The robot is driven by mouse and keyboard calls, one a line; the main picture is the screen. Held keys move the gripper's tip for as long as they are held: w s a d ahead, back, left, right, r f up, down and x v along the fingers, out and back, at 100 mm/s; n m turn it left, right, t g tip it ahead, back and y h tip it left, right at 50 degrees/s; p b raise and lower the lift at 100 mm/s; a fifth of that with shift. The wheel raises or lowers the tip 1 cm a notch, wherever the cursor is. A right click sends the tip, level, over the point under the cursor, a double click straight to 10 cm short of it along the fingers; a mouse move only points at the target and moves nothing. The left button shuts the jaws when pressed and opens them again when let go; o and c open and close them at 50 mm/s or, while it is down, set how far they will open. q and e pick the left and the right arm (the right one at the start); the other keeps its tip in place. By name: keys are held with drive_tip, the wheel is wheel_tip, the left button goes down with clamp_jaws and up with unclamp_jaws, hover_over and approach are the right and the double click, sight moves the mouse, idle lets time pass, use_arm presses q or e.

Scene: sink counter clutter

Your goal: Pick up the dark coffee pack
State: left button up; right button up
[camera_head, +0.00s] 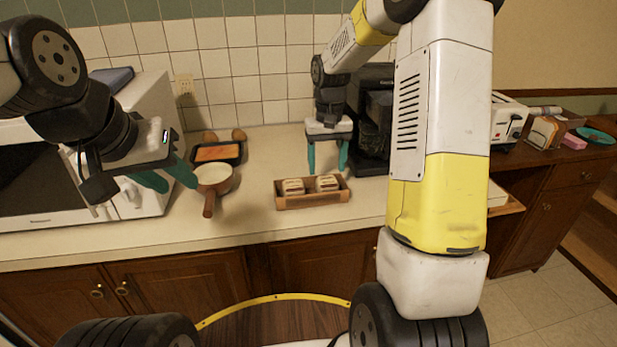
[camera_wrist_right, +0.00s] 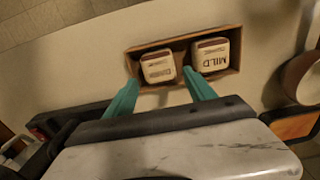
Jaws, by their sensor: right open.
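Two pale coffee packs with dark brown bands stand side by side in a wooden tray (camera_head: 310,203). In the right wrist view one pack (camera_wrist_right: 211,60) reads MILD. The other pack (camera_wrist_right: 158,67), with a blurred label, I take as the dark coffee pack; it is the right-hand one (camera_head: 327,183) in the head view. My right gripper (camera_head: 328,168) is open and empty, above and just behind that pack. In the wrist view its teal fingertips (camera_wrist_right: 161,82) stand to either side of it. My left gripper (camera_head: 180,184) is open and empty by the microwave.
A white pan (camera_head: 213,174) with a brown handle and a dark tray of orange food (camera_head: 217,153) are left of the wooden tray. A black coffee machine (camera_head: 372,125) stands close on the right. The counter in front of the tray is clear.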

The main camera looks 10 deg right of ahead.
sight(327, 179)
drive_tip(key=f, duration=0.6)
drive_tip(key=shift+s+f, duration=0.2)
drive_tip(key=shift+s, duration=0.05)
drive_tip(key=shift+c, duration=0.2)
drive_tip(key=c, duration=1.1)
